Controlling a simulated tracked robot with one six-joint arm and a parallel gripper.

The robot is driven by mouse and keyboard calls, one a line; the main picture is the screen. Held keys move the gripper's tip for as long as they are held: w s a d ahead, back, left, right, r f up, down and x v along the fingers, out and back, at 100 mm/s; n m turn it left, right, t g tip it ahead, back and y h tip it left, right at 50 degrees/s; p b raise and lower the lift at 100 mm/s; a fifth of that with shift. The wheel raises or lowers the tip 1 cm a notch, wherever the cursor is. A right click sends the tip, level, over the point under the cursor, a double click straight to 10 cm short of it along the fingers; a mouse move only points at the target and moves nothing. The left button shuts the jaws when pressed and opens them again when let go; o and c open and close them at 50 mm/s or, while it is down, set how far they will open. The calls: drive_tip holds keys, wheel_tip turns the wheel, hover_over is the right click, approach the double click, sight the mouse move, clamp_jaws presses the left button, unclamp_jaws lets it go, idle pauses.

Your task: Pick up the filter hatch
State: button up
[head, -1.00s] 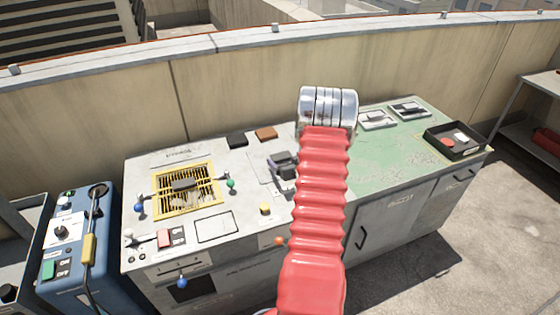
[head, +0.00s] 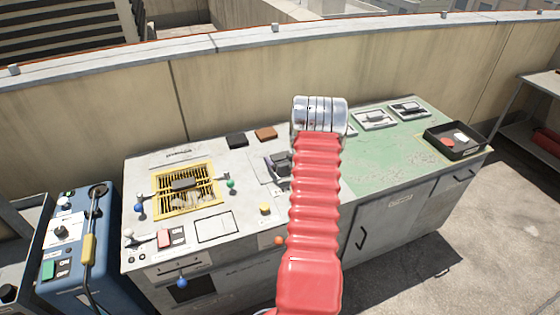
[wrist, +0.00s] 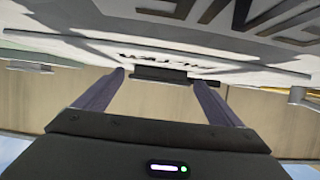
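The filter hatch seems to be the light panel (head: 256,168) on the grey worktop, partly hidden by my red arm. In the wrist view its pale plate (wrist: 100,45) appears upside down, with lettering that seems to read "FILTER". A dark bar (wrist: 160,75), probably a handle, appears between my fingertips in the picture. My gripper (wrist: 159,82) is open, its two fingers apart with nothing clearly held. I cannot tell whether the bar is between the fingers or beyond them. In the head view, a dark piece beside my arm may be part of the gripper.
A yellow-framed grille (head: 158,203) lies left of the panel, with blue and green knobs beside it. Dark (head: 237,139) and brown (head: 266,133) blocks sit behind. A black tray (head: 470,153) stands at the right of the green top (head: 385,160), which has clear room.

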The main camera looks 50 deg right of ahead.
sight(282, 158)
drive_tip(key=c, duration=1.4)
drive_tip(key=shift+o, duration=0.2)
drive_tip(key=shift+r, duration=0.2)
wheel_tip(282, 158, up, 10)
drive_tip(key=shift+f, duration=0.15)
